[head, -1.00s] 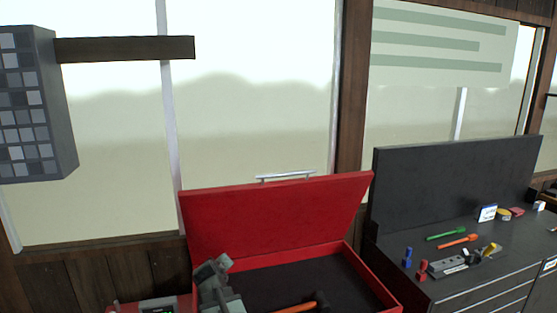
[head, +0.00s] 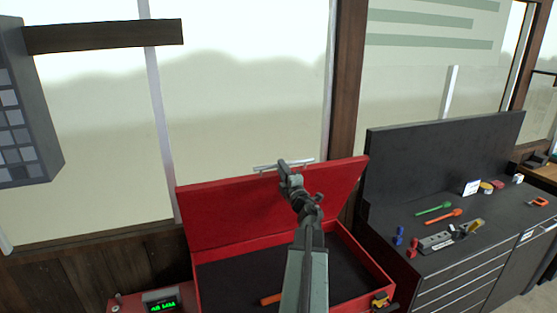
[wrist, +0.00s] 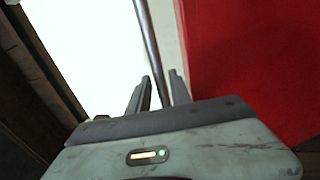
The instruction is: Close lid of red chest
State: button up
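The red chest (head: 367,262) stands open below the window. Its red lid (head: 235,212) is raised and leans slightly back; it also fills the right of the wrist view (wrist: 255,60). A metal bar handle (head: 264,168) runs along the lid's top edge. My gripper (head: 285,164) is at the middle of this handle. In the wrist view, the handle (wrist: 149,40) runs down between my two fingers (wrist: 160,88), which stand apart with a gap. My arm hides part of the lid and the chest's inside. An orange-handled tool (head: 270,299) lies inside the chest.
A dark workbench (head: 470,265) with a back panel stands to the right, with several small tools and coloured pieces on it. A red device with a green display (head: 161,304) is at the lower left. A grey panelled box (head: 30,120) hangs at the upper left.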

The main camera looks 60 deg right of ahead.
jog(key=p+x, duration=0.1)
jog(key=x, duration=0.4)
jog(key=shift+w+d, duration=0.15)
jog(key=shift+d, duration=0.2)
jog(key=shift+a, duration=0.1)
grip_shut()
dwell(0.7)
